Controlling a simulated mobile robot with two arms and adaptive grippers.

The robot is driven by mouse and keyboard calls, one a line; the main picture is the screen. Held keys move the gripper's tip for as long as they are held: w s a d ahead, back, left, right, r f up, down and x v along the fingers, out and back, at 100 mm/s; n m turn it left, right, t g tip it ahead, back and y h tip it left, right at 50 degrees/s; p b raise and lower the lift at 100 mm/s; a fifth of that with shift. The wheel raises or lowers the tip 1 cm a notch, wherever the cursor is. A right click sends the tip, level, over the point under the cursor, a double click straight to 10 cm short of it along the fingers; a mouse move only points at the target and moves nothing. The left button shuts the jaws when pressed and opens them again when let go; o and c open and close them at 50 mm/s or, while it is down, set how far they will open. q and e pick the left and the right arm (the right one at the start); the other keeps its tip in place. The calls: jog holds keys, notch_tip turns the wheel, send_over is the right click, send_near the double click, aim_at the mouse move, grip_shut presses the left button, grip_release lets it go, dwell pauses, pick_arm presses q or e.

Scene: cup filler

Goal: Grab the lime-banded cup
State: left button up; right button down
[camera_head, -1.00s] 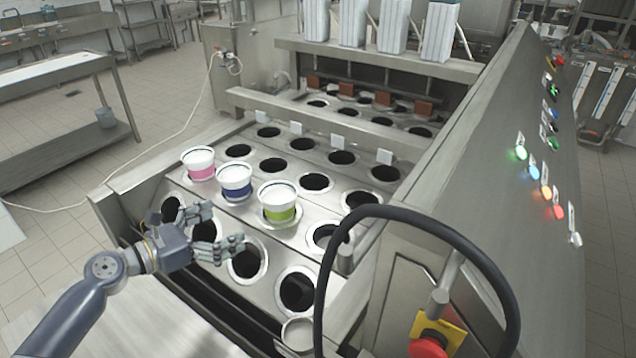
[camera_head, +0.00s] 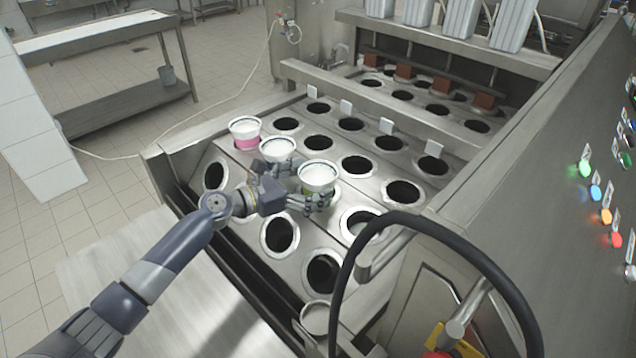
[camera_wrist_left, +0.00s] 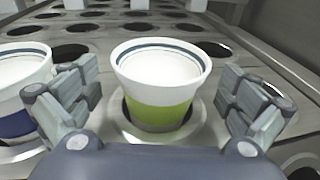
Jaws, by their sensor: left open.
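The lime-banded cup (camera_head: 318,175) is white with a green band and stands upright in a hole of the metal plate. It also shows in the left wrist view (camera_wrist_left: 160,90), centred between the fingers. My left gripper (camera_head: 305,190) is open, with one finger on each side of this cup and gaps to both. In the head view the fingers partly hide the cup's lower part. My right gripper is not in view.
A blue-banded cup (camera_head: 278,150) stands close to the left of the lime-banded cup, near my left finger. A pink-banded cup (camera_head: 245,132) stands further left. Empty holes surround them. A black hose (camera_head: 440,225) arches at right.

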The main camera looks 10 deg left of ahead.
pick_arm(q)
jog(key=shift+x, duration=1.05)
jog(key=shift+s+a, duration=0.1)
jog(key=c, duration=1.4)
jog(key=shift+r, duration=0.1)
